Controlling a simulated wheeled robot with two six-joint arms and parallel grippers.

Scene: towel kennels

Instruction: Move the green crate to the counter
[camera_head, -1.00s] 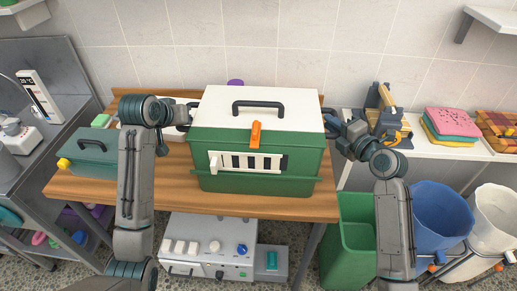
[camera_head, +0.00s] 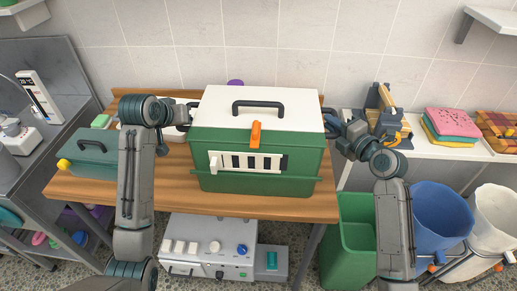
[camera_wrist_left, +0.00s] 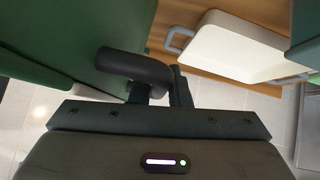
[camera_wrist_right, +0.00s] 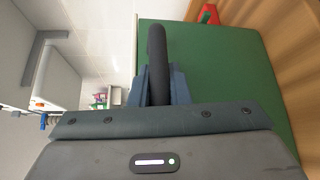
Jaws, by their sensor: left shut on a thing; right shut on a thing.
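The green crate (camera_head: 253,153) has a white lid (camera_head: 250,107) with a black handle, an orange latch and a light barred door on its front. It stands upright over the wooden table (camera_head: 170,200); I cannot tell whether it rests on it or hangs just above. My left gripper (camera_head: 187,116) is shut on a dark side handle (camera_wrist_left: 130,68) at the crate's left. My right gripper (camera_head: 334,122) is shut on the dark side handle (camera_wrist_right: 157,62) at its right, seen beside the green wall in the right wrist view. The head view partly hides both grippers' fingertips.
A smaller green box (camera_head: 92,155) sits on the table's left. A white ledge (camera_head: 440,148) at right holds folded cloths (camera_head: 450,124) and tools (camera_head: 385,112). Green, blue (camera_head: 440,215) and white bins stand below. A metal bench (camera_head: 45,95) is at far left.

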